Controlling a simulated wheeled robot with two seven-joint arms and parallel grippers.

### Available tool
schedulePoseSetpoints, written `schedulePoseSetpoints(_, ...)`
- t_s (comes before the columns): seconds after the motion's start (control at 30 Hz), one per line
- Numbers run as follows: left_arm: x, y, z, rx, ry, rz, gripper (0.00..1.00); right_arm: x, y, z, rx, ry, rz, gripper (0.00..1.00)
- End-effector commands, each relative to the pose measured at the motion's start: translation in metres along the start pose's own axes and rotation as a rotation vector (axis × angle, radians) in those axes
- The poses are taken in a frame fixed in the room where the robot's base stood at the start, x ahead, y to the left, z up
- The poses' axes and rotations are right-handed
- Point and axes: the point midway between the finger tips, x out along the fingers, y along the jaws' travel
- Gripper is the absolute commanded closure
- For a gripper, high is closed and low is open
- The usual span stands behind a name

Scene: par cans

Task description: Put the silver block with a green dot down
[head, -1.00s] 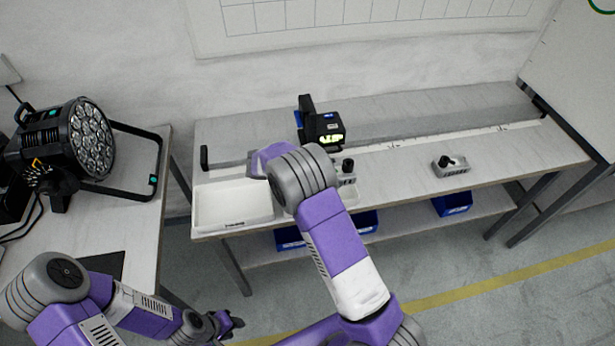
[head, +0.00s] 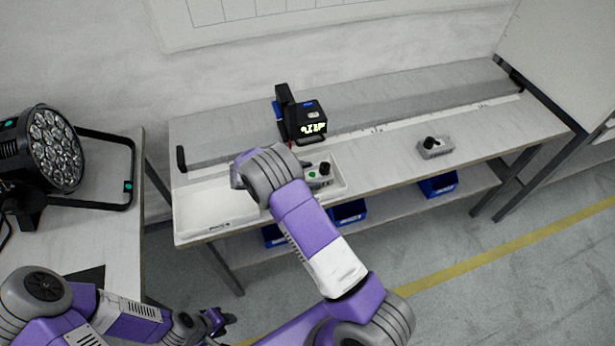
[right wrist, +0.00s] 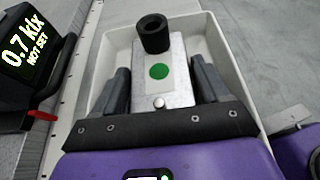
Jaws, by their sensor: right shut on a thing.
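The silver block with a green dot (right wrist: 176,88) sits between the fingers of my right gripper (right wrist: 163,88) in the right wrist view. It has a black knob at its far end and a small metal stud nearer me. In the head view the silver block (head: 318,177) shows just beyond my right arm, over the white tray (head: 339,186). I cannot tell whether its underside touches the tray floor.
A second silver block with a black knob (head: 435,147) stands on the bench to the right. A black meter with a lit display (head: 310,126) stands behind the tray. A stage light (head: 55,147) is on the left table. Blue bins (head: 438,184) sit on the lower shelf.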

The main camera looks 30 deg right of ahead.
Motion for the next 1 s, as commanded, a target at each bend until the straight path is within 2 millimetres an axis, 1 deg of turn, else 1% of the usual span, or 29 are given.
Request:
schedulePoseSetpoints(0.2, 0.0, 0.0, 0.0, 0.0, 0.0, 0.0, 0.62, 0.0, 0.001, 0.001, 0.003, -0.002, 0.001, 0.81)
schedulePoseSetpoints(0.33, 0.002, -0.001, 0.0, 0.0, 0.0, 0.0, 0.62, 0.001, 0.001, -0.002, 0.003, -0.002, 0.001, 0.81)
schedulePoseSetpoints(0.37, 0.001, 0.0, 0.0, 0.0, 0.0, 0.0, 0.62, 0.001, 0.0, -0.002, 0.001, 0.0, 0.001, 0.21)
schedulePoseSetpoints(0.5, 0.001, 0.0, 0.0, 0.0, 0.0, 0.0, 0.62, 0.001, 0.0, -0.002, 0.001, 0.0, 0.001, 0.0)
schedulePoseSetpoints(0.8, -0.001, 0.001, 0.0, 0.0, 0.0, 0.0, 0.62, -0.002, 0.0, 0.001, 0.002, 0.0, 0.002, 0.0)
schedulePoseSetpoints(0.87, -0.002, 0.001, 0.0, 0.0, 0.0, 0.0, 0.62, -0.009, 0.001, 0.001, 0.002, -0.001, 0.003, 0.0)
schedulePoseSetpoints(0.97, -0.004, 0.002, 0.0, 0.0, 0.0, 0.0, 0.62, -0.026, 0.001, 0.001, 0.003, 0.001, 0.005, 0.0)
schedulePoseSetpoints(1.0, -0.005, 0.002, 0.0, 0.0, 0.0, 0.0, 0.62, -0.035, 0.001, 0.001, 0.002, 0.001, 0.005, 0.0)
